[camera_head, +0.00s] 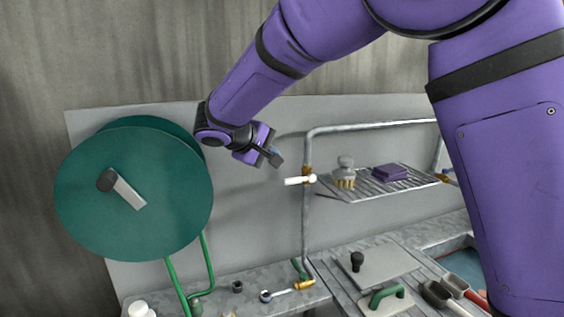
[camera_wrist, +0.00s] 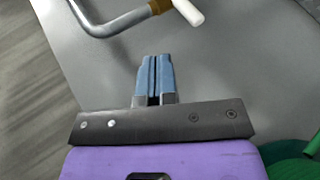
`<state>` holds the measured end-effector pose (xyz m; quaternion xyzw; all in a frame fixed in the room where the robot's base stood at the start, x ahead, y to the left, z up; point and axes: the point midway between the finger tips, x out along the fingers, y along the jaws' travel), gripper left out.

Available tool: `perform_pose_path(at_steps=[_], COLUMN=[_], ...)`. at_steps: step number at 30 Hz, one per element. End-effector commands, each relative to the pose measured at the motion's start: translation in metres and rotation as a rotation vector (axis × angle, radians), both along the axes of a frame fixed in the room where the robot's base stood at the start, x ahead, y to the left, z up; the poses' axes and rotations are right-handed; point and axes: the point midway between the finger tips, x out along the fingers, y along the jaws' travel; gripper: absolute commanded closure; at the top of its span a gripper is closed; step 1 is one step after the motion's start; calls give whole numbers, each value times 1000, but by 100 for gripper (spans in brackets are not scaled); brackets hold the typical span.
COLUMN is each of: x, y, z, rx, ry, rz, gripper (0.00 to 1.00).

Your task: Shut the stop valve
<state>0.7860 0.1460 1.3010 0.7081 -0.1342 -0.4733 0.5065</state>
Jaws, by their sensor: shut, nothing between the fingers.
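The stop valve is most likely the brass fitting (camera_head: 307,174) on the upright grey pipe, with a white lever (camera_head: 294,181). The lever points out to the left, roughly square to the pipe. In the wrist view, the white lever (camera_wrist: 187,11) and brass fitting (camera_wrist: 159,6) show at the top edge, partly cut off. My gripper (camera_head: 275,157) is up and left of the lever in the head view, apart from it. Its blue fingers (camera_wrist: 154,75) are together with nothing between them, below the lever in the wrist view.
A large green reel (camera_head: 90,190) with a crank stands left of my gripper. A wire shelf (camera_head: 375,183) holding a brush (camera_head: 344,177) and a purple block (camera_head: 389,172) is right of the valve. A second brass fitting (camera_head: 304,285) sits low near the counter.

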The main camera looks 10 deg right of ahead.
Motion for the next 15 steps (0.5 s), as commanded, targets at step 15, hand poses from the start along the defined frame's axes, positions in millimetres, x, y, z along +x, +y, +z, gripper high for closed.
perform_pose_path(at_steps=[15], x=[-19], y=[26], z=[17], rx=[0], ry=[0], rz=[-1], gripper=[100])
